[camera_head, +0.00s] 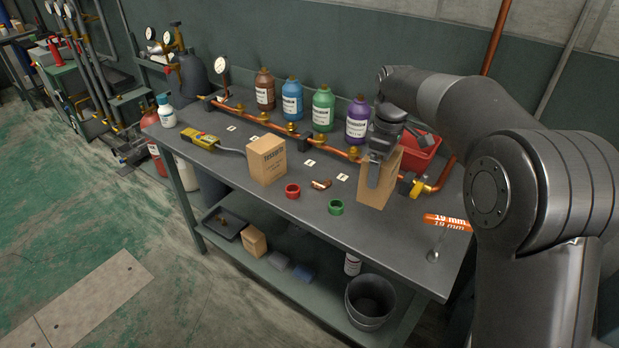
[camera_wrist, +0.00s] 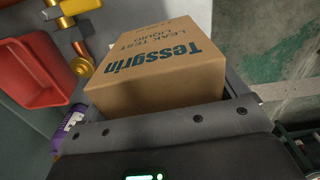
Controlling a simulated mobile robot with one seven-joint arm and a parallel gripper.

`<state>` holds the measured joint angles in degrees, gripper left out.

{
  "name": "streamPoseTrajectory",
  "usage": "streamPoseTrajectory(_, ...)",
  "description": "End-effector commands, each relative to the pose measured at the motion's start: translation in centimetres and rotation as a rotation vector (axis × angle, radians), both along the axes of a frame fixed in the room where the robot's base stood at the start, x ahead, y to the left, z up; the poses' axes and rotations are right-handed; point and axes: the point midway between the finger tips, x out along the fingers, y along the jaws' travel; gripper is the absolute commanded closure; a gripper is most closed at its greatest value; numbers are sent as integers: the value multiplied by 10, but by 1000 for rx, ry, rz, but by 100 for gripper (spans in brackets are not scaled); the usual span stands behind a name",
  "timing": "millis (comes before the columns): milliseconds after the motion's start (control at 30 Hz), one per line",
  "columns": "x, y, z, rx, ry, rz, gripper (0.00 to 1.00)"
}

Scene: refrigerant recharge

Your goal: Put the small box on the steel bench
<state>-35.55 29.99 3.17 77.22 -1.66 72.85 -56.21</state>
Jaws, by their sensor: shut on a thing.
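My gripper (camera_head: 376,170) is shut on a brown cardboard box (camera_head: 394,180) over the right part of the steel bench (camera_head: 320,232). In the wrist view the held box (camera_wrist: 160,70) is printed "Tessgrin leak test liquid" and fills the space in front of my gripper. I cannot tell whether its underside touches the bench top. A similar cardboard box (camera_head: 266,161) stands upright on the bench left of centre. A smaller cardboard box (camera_head: 253,241) sits on the lower shelf beside a dark tray.
A copper pipe with brass valves (camera_head: 293,129) runs behind the held box, with several coloured bottles (camera_head: 323,108) and a red bin (camera_head: 420,155) at the back. Red (camera_head: 292,190) and green (camera_head: 335,207) rings lie near the middle. The front right bench top is mostly clear.

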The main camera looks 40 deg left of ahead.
Motion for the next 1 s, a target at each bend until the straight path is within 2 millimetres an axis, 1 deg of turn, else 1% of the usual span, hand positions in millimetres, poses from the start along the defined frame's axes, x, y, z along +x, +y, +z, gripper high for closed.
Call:
streamPoseTrajectory(67,0,0,-2,1,-1,0,52)
streamPoseTrajectory(133,0,0,-9,0,0,0,52)
streamPoseTrajectory(300,-1,1,-40,0,1,0,52)
streamPoseTrajectory(400,0,1,-54,1,0,0,52)
streamPoseTrajectory(633,0,0,-70,1,-1,-1,52)
streamPoseTrajectory(800,0,0,-94,-1,1,0,52)
streamPoseTrajectory(900,0,1,-100,2,-2,0,52)
streamPoseTrajectory(1000,0,1,-99,2,-2,0,52)
